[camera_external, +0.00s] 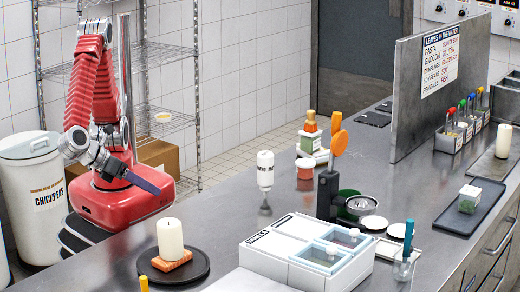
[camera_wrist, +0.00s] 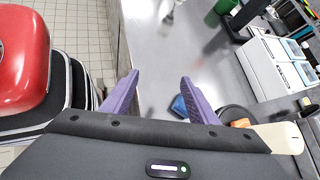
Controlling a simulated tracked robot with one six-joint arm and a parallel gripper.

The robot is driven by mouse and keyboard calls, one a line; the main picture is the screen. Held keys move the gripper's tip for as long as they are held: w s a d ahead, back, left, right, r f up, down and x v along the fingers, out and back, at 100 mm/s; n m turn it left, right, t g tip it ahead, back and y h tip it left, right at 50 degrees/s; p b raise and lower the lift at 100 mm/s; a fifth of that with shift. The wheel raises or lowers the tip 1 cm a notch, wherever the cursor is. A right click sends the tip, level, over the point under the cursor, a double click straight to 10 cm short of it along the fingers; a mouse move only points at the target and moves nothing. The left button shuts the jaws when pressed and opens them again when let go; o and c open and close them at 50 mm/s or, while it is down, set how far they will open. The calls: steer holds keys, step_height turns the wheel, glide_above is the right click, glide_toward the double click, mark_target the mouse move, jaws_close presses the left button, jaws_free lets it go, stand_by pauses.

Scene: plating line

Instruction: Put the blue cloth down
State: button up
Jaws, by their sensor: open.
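A small dark blue patch, apparently the blue cloth (camera_wrist: 180,106), shows in the wrist view beside the inner side of the right finger. It seems to lie on the grey metal counter (camera_wrist: 160,35), near the black round plate, though its height is hard to tell. I cannot make it out in the external view. My gripper (camera_wrist: 161,77) has its two purple fingers wide apart, with only counter visible between the tips. In the external view, my gripper (camera_external: 157,191) points down and right at the counter's left edge, behind the candle.
A black plate (camera_external: 146,268) holds an orange block (camera_external: 171,261) and a white candle (camera_external: 170,238). White containers (camera_external: 300,252), a squeeze bottle (camera_external: 265,170) and a black stand (camera_external: 327,195) are farther right. Counter between plate and bottle looks clear.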

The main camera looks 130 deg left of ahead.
steer(key=s+a+r+n+h, duration=0.3)
steer(key=s+a+n+h, duration=0.1)
steer(key=a+n, duration=0.5)
steer(key=s+a+r+n+h, duration=0.4)
steer(key=s+a+n, duration=0.3)
steer(key=a+n, duration=0.2)
steer(key=n, duration=0.2)
steer(key=shift+s+a+r+n+h, duration=0.15)
steer(key=shift+a+r+n+h, duration=0.05)
steer(key=shift+a+n+h, duration=0.2)
